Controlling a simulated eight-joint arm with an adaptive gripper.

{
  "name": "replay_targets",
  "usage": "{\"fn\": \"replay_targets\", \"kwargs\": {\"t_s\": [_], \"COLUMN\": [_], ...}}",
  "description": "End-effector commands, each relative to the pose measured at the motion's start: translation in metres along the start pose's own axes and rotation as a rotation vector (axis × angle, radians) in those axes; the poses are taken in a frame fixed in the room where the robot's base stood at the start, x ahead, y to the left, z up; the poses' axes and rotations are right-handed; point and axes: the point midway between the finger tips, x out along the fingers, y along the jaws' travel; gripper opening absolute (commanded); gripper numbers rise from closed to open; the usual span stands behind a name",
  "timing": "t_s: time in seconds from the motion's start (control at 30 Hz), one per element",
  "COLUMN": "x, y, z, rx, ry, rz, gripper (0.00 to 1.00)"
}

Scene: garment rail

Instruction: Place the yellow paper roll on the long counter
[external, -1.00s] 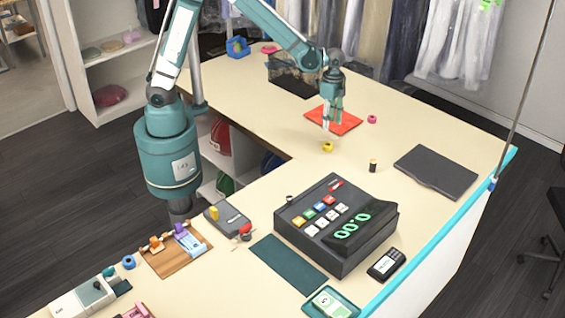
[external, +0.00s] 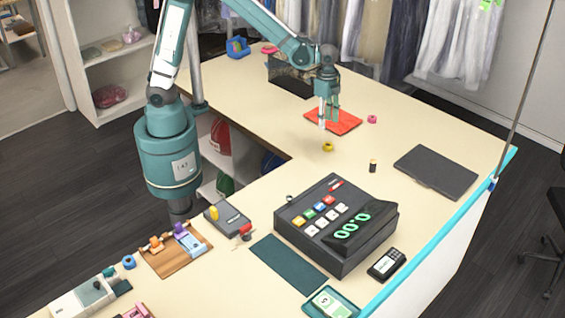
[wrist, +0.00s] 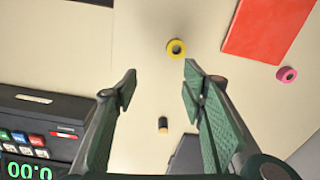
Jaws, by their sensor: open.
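The yellow paper roll (external: 328,147) rests on the long cream counter (external: 400,118), just in front of a red-orange mat. In the wrist view the yellow roll (wrist: 176,48) is a small ring with a dark hole, beyond my fingertips and nearer the right one. My gripper (external: 329,118) is above the counter, over the red mat's near left part in the external view. In the wrist view my gripper (wrist: 160,75) has its two green-padded fingers wide apart with nothing between them.
The red mat (external: 345,123) and a pink roll (external: 372,119) lie near the yellow roll. A small black spool (external: 373,166), a dark flat pad (external: 436,171) and a cash register (external: 330,225) are also on the counter. Bare counter surrounds the yellow roll.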

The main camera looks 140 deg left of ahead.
Motion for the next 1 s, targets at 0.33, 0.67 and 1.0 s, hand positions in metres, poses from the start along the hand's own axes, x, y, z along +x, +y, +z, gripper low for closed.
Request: {"fn": "replay_targets", "kwargs": {"t_s": [0.33, 0.67, 1.0], "x": [-0.054, -0.097, -0.131], "y": [0.082, 0.156, 0.227], "z": [0.001, 0.015, 0.041], "rx": [0.028, 0.053, 0.077], "ry": [0.076, 0.156, 0.241], "rz": [-0.031, -0.049, -0.053], "gripper": [0.42, 0.42, 0.42]}}
